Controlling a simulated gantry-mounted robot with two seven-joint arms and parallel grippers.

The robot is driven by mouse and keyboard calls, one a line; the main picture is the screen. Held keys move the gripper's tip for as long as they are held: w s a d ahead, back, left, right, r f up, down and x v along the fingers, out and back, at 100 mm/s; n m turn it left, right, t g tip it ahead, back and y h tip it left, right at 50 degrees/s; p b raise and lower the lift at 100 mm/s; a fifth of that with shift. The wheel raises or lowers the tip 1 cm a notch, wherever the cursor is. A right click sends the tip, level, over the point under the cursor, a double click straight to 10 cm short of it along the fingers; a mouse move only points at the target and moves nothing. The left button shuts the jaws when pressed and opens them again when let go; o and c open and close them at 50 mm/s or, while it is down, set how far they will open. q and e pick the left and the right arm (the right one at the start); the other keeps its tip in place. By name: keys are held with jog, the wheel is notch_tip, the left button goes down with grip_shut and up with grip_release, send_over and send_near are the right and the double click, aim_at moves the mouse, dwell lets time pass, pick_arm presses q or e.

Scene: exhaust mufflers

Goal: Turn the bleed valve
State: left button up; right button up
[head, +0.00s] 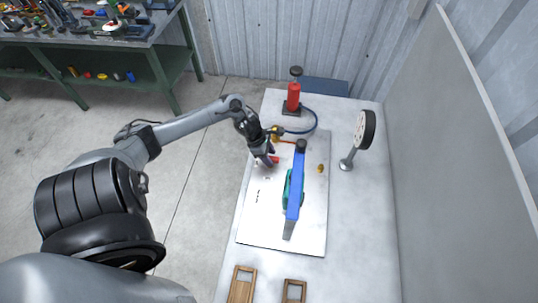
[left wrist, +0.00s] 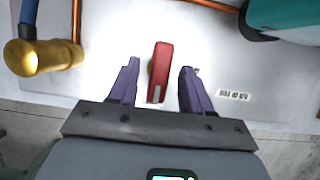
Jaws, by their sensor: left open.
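The bleed valve shows as a red lever handle (left wrist: 160,72) on the white panel (left wrist: 95,85) in the left wrist view. A little brass shows behind its left side. In the head view the red handle (head: 275,159) is small and partly beside the fingers. My left gripper (left wrist: 160,78) is open, with one purple finger on each side of the handle and a visible gap to both. In the head view my left gripper (head: 267,160) is low over the panel's left part. Whether the fingers reach down around the handle is unclear. My right gripper is not in view.
A brass fitting (left wrist: 42,57) with copper pipe lies left of the fingers. A blue bar (head: 297,185) over a green body stands right of the gripper. A red pump (head: 293,98) with blue hose and a round gauge (head: 366,130) stand behind. Wooden trays (head: 242,284) lie in front.

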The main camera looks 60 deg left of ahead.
pick_arm(q)
grip_shut()
